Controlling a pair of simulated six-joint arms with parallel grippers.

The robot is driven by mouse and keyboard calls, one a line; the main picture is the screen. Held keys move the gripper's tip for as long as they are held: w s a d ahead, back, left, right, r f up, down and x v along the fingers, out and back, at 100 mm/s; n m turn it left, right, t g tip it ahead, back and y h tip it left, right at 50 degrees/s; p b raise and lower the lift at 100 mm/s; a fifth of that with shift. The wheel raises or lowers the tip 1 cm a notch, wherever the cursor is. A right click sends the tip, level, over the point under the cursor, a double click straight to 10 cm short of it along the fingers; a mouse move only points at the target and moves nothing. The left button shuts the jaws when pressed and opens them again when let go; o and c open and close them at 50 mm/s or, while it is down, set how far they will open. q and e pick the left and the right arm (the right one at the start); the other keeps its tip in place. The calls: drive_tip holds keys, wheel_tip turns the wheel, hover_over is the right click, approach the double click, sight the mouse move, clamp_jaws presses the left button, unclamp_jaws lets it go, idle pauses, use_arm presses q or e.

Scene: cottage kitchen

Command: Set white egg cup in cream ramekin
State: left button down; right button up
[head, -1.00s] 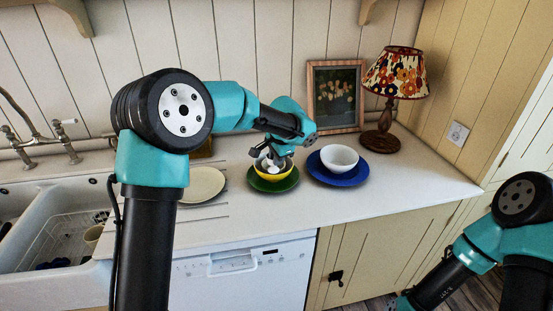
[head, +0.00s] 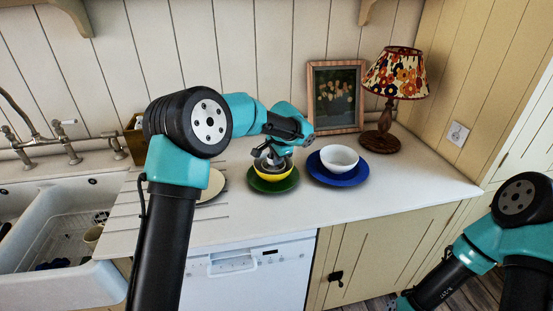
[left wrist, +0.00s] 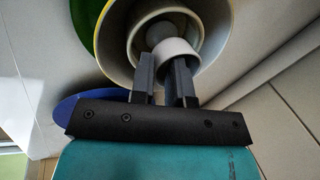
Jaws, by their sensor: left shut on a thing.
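My left gripper (left wrist: 163,82) is shut on the white egg cup (left wrist: 177,49). The egg cup's pale rim shows by the fingertips in the left wrist view. The cream ramekin (left wrist: 194,17) sits inside a yellow bowl, and the egg cup overlaps its opening. I cannot tell whether the egg cup rests on the ramekin's floor. In the head view the left gripper (head: 270,154) points down over the yellow bowl (head: 273,175) and hides most of what is inside it. My right gripper is outside the view; only its arm shows at lower right.
The yellow bowl stands on a green plate (head: 272,187). Beside it a white bowl (head: 339,158) stands on a blue plate (head: 353,179). A lamp (head: 383,134) and a framed picture (head: 335,105) stand behind. A sink (head: 60,225) is at left. The counter's right end is clear.

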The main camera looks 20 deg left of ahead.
use_arm(q)
drive_tip(key=shift+f, duration=0.25)
drive_tip(key=shift+f, duration=0.3)
drive_tip(key=c, duration=1.1)
unclamp_jaws()
drive_tip(key=shift+r, duration=0.4)
drive_tip(key=v, duration=1.2)
drive_tip(key=shift+a, duration=0.1)
